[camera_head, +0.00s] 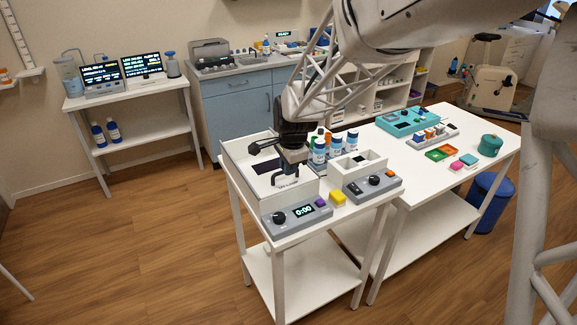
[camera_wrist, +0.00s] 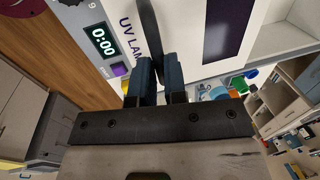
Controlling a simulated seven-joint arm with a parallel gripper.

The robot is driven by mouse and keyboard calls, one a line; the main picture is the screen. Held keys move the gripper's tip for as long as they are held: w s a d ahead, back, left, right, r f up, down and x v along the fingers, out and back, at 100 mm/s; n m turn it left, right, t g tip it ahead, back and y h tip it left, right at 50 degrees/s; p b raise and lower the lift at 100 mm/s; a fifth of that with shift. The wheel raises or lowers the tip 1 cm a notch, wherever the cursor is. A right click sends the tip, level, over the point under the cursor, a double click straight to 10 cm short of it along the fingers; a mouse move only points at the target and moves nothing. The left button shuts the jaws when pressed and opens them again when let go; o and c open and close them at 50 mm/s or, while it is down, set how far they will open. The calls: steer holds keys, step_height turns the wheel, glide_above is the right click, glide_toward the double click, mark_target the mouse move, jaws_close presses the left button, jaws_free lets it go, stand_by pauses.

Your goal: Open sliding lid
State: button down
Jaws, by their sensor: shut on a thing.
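A white box marked "UV LAMP" (camera_head: 300,195) stands on the front left of the table, with a dark window (camera_head: 270,167) in its top. In the wrist view the white top (camera_wrist: 190,40) shows close up, with the dark window (camera_wrist: 228,28) to the right of the lettering. My gripper (camera_head: 291,170) is over the front of the box. In the wrist view its two fingers (camera_wrist: 158,68) close around a black bar-like handle (camera_wrist: 150,28). The fingers hide where the handle's lower part meets the lid. I cannot tell how far the lid stands open.
A grey panel with a dial and a "0:00" display (camera_head: 303,211) fronts the box. White-and-blue bottles (camera_head: 319,151), a yellow block (camera_head: 338,198) and a second device (camera_head: 372,185) stand close to the right. A teal tray (camera_head: 405,121) lies farther right.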

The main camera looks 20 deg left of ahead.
steer(key=w+a, duration=1)
steer(key=c, duration=1.2)
jaws_free()
steer(key=shift+o, duration=0.2)
steer(key=shift+r, duration=0.1)
step_height(320, 180, up, 8)
steer(key=s+d, duration=0.1)
steer(key=shift+f, duration=0.25)
steer(key=shift+d, duration=0.1)
